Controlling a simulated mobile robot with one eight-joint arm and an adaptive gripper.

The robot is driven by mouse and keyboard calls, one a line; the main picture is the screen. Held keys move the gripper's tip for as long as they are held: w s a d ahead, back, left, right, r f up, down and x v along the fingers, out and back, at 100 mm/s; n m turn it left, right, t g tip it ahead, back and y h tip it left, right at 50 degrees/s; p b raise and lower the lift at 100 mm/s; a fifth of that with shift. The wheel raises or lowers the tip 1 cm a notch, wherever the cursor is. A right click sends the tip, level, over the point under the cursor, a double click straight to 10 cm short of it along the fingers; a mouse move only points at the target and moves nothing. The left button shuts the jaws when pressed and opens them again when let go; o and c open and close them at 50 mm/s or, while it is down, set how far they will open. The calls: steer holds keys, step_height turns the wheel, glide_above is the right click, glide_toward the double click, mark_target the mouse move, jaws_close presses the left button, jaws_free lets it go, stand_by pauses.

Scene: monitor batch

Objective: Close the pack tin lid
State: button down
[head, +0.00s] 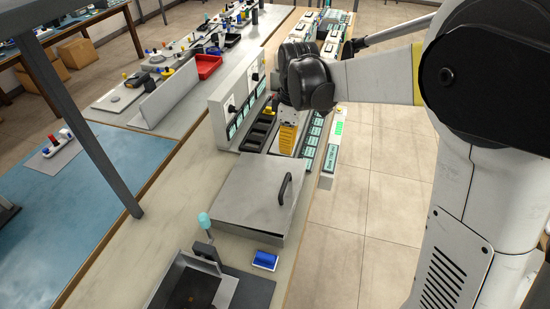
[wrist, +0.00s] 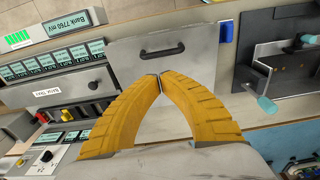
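The pack tin (head: 250,233) is a grey metal box on the bench, in the middle of the head view. Its lid (head: 250,188) lies about flat over the top, with a dark bar handle (head: 285,188) near its right side. I cannot tell whether a small gap is left under the lid. The lid (wrist: 190,70) and its handle (wrist: 162,50) also show in the wrist view. My gripper (head: 287,150) is beyond the tin in the head view. In the wrist view its yellow fingers (wrist: 160,76) meet at the tips with nothing between them, in front of the lid.
A blue block (head: 265,260) and a dark fixture with a teal-knobbed lever (head: 205,222) stand in front of the tin. Behind it are black trays (head: 260,130) and rows of labelled display units (head: 312,135). A red bin (head: 208,66) stands farther back.

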mark_target(284, 182)
steer(key=f+b, duration=0.1)
steer(key=f, duration=0.3)
steer(key=f+b, duration=0.1)
steer(key=f, duration=0.4)
steer(key=f+b, duration=0.2)
steer(key=f, duration=0.2)
steer(key=shift+w+a+f, duration=0.1)
steer(key=shift+a+f, duration=0.1)
steer(key=shift+a, duration=0.1)
steer(key=f+b, duration=0.1)
steer(key=d+f+b, duration=0.1)
steer(key=f, duration=0.1)
steer(key=shift+s+f, duration=0.2)
steer(key=shift+f, duration=0.1)
steer(key=shift+r, duration=0.7)
step_height(284, 182, up, 13)
steer(key=s+d+p, duration=0.1)
steer(key=d+p, duration=0.2)
steer(key=p, duration=0.3)
steer(key=s+d+r+m+t+b, duration=0.2)
steer(key=s+m, duration=0.4)
steer(key=s, duration=0.4)
steer(key=s+d+r+m+t+b, duration=0.2)
steer(key=s+d+m, duration=0.4)
steer(key=s, duration=0.4)
steer(key=m+t+b, duration=0.1)
steer(key=t, duration=0.1)
steer(key=shift+d+m+t+h, duration=0.15)
steer(key=shift+m+t+h, duration=0.15)
steer(key=shift+h, duration=0.1)
